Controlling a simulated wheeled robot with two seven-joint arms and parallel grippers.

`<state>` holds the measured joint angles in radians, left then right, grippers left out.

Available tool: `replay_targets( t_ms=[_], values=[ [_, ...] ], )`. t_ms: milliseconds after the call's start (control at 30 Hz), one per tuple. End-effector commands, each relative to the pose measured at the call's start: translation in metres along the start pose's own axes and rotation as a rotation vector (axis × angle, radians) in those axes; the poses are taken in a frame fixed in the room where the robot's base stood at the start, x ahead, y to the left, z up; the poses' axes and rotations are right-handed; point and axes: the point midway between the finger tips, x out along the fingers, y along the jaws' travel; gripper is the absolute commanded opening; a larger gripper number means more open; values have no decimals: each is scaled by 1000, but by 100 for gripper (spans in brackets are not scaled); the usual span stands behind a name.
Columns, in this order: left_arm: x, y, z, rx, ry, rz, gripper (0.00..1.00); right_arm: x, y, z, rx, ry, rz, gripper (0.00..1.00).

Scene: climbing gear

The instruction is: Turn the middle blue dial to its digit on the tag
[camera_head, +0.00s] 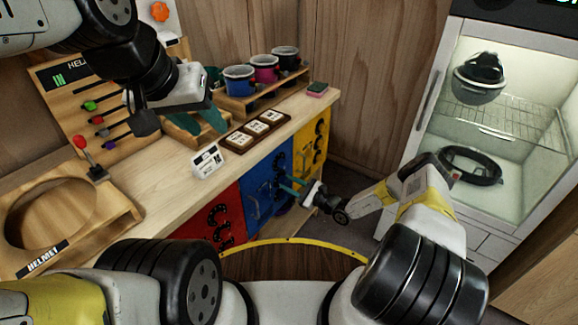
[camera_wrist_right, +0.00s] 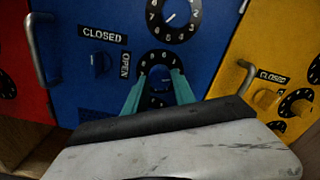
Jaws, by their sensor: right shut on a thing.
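The blue locker door (camera_wrist_right: 90,75) carries a column of black number dials. The middle blue dial (camera_wrist_right: 147,72) sits between my right gripper's teal fingers, and the gripper (camera_wrist_right: 160,82) is shut on its knob. The fingers hide most of the knob, so its pointer cannot be read. The right gripper also shows in the head view (camera_head: 297,188), reaching to the blue door (camera_head: 262,185). A white tag (camera_head: 207,161) stands on the counter's front edge; its writing is too small to read. My left gripper (camera_head: 200,122) is above the counter, its teal fingers apart and empty.
An upper blue dial (camera_wrist_right: 175,14) lies above the held one. A bar handle (camera_wrist_right: 40,50) and CLOSED/OPEN knob (camera_wrist_right: 100,65) are to the left. Red (camera_head: 208,220) and yellow (camera_head: 311,143) doors flank the blue one. A card tray (camera_head: 240,142) and cups (camera_head: 239,82) occupy the counter.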

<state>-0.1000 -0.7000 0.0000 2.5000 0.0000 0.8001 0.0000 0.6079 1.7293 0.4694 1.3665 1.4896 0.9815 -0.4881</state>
Motion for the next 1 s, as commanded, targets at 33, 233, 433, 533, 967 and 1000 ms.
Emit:
replay_targets(
  t_ms=[33,233,433,533,967,1000],
  values=[
    [0,0,0,0,0,0,36,0,0,0,-7,0,-1,0],
    [0,0,0,0,0,0,36,0,0,0,-19,0,0,0],
    [0,0,0,0,0,0,36,0,0,0,-19,0,0,0],
    [0,0,0,0,0,0,36,0,0,0,-18,0,0,41],
    [0,0,0,0,0,0,36,-4,0,0,-18,0,0,53],
    [0,0,0,0,0,0,36,-7,0,0,-18,1,0,53]
  ],
)
